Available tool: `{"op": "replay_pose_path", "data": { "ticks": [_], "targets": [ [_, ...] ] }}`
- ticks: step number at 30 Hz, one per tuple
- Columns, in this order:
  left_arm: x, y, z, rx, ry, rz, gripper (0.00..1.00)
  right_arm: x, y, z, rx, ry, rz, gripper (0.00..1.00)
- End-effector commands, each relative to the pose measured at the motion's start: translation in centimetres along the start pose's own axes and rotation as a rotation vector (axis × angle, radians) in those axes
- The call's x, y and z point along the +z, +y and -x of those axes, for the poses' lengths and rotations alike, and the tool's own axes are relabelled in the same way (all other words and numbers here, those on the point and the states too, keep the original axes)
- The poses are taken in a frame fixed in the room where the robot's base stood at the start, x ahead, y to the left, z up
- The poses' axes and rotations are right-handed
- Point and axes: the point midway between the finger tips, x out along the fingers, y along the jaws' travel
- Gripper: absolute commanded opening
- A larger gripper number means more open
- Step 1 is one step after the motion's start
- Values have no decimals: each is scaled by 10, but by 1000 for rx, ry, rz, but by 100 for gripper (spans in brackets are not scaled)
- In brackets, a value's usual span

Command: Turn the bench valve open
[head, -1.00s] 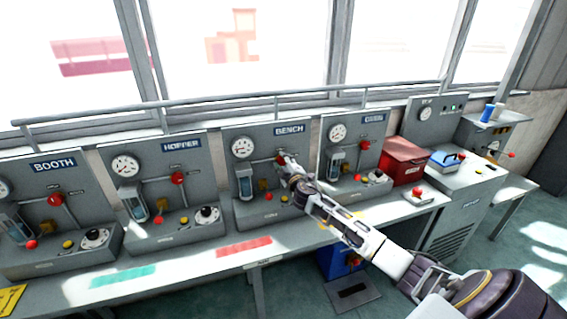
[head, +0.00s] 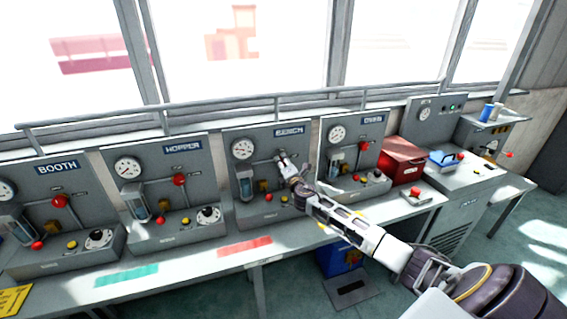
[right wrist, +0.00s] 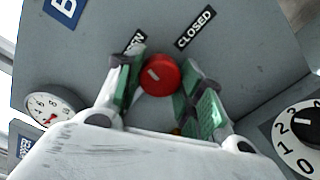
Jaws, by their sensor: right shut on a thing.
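The bench panel (head: 240,200) stands in the middle of the row under a BENCH label (head: 289,131). My right gripper (head: 282,160) reaches its valve from the lower right and covers the valve in the head view. In the right wrist view the red round valve knob (right wrist: 160,76) sits between the two green-padded fingers of my right gripper (right wrist: 160,92), which is shut on it. A short pale mark shows on the knob. The CLOSED label (right wrist: 195,27) is at upper right; the OPEN label (right wrist: 134,42) is partly hidden by the left finger. My left gripper is out of view.
The hopper panel (head: 155,180) stands to the left and another similar panel (head: 365,155) close to the right of my arm. A pressure gauge (right wrist: 48,107) and a numbered dial (right wrist: 300,128) flank the gripper. A red box (head: 402,162) stands farther right.

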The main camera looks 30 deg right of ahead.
Motion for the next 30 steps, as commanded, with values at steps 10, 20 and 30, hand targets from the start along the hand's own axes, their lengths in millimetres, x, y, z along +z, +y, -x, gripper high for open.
{"op": "replay_pose_path", "data": {
  "ticks": [10, 20, 30],
  "targets": [
    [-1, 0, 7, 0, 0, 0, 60, -2, -1, 1, -1, 4, 178, 14],
    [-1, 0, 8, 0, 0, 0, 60, -2, -2, 1, -1, 4, 208, 14],
    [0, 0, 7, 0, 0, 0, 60, -2, -2, 1, -1, 3, 207, 56]
  ]
}}
